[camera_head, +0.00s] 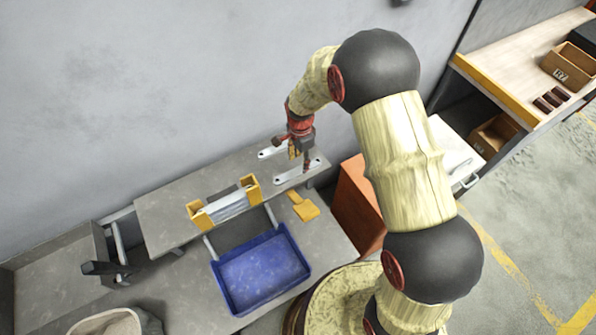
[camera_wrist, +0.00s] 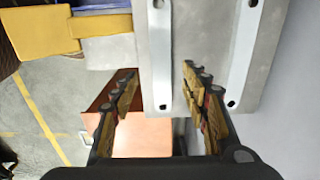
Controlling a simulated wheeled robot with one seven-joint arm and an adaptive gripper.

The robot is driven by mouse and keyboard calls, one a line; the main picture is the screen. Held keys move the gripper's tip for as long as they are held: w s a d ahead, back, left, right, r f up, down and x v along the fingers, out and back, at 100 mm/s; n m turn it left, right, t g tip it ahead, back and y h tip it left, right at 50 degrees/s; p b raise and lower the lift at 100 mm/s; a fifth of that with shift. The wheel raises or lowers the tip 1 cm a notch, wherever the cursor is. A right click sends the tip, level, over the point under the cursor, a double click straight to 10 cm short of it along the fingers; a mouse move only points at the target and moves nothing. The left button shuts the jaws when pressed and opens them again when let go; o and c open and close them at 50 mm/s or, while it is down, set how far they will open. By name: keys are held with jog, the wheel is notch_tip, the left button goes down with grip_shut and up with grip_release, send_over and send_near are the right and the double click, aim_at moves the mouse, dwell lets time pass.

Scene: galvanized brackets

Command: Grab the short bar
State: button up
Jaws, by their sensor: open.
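Two pale metal bars with holes at their ends lie side by side on a grey raised shelf (camera_head: 165,208). The nearer bar (camera_head: 290,177) is at the shelf's right end; the farther bar (camera_head: 266,153) lies toward the wall and is partly hidden by my gripper (camera_head: 300,159). In the wrist view, the nearer bar (camera_wrist: 161,50) lies between the lines of my open fingers (camera_wrist: 160,76), and the farther bar (camera_wrist: 243,50) is outside them to the right. My gripper is empty. I cannot tell which bar is shorter, or the exact height of the fingertips above the shelf.
A yellow-ended holder (camera_head: 193,216) with stacked pale pieces stands on the shelf. A yellow flat tool (camera_head: 304,207) and a blue tray (camera_head: 219,284) are on the lower bench. An orange-red cabinet (camera_head: 358,205) stands to the right. The wall (camera_head: 140,90) is close behind.

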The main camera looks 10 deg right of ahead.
aim_at(298, 170)
jog(key=f, duration=0.3)
jog(key=f+b, duration=0.1)
jog(key=f, duration=0.1)
jog(key=shift+a, duration=0.35)
jog(key=c, duration=1.1)
grip_shut()
